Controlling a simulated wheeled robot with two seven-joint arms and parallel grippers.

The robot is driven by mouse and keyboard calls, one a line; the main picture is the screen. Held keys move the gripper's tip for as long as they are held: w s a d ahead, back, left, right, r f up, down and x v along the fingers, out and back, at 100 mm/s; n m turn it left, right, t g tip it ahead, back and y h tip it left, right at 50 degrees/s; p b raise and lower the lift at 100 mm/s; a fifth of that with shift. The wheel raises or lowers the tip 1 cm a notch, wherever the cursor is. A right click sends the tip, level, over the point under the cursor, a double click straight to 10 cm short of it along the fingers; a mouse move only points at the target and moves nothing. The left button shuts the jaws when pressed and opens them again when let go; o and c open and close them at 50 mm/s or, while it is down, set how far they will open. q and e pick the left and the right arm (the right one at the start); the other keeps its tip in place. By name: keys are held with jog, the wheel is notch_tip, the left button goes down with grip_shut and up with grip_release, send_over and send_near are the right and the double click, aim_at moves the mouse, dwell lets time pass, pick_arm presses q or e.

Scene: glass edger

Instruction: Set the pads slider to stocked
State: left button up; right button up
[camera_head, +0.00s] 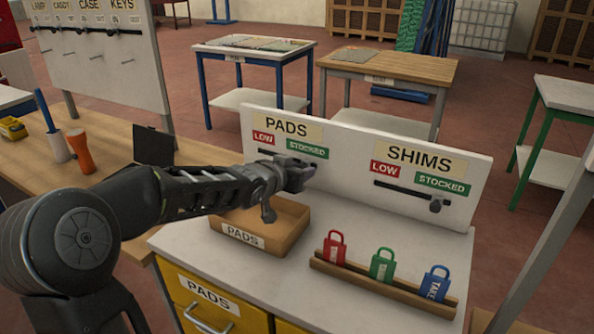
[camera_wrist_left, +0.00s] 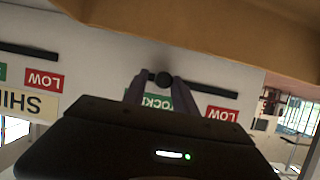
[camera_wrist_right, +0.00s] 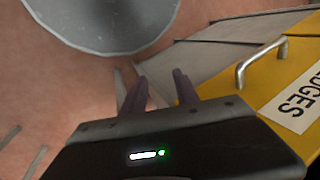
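The PADS slider is a dark track (camera_head: 268,152) on the white board, under a red LOW label (camera_head: 264,138) and a green STOCKED label (camera_head: 307,149). My left gripper (camera_head: 305,174) is at the STOCKED end and hides the knob in the head view. The left wrist view, upside down, shows the round dark knob (camera_wrist_left: 163,78) at the STOCKED end of the track (camera_wrist_left: 210,88). My left gripper's fingers (camera_wrist_left: 161,86) stand on both sides of the knob, seemingly with small gaps. My right gripper (camera_wrist_right: 160,80) is open and empty, beside a yellow drawer front (camera_wrist_right: 265,80).
The SHIMS slider's knob (camera_head: 436,205) is at its STOCKED end. A wooden PADS tray (camera_head: 285,232) lies below my left gripper. A wooden rack (camera_head: 375,285) holds red, green and blue padlock-shaped tags. The counter behind the rack is clear.

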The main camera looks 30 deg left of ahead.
pick_arm(q)
jog(key=shift+o, duration=1.2)
jog(key=shift+s+a+r+p, duration=0.1)
jog(key=shift+s+r+p, duration=0.3)
jog(key=shift+p, duration=0.3)
jog(key=p+v, duration=0.4)
jog(key=v, duration=0.2)
jog(key=shift+s+p, duration=0.4)
jog(key=shift+s, duration=0.05)
jog(key=shift+f, duration=0.1)
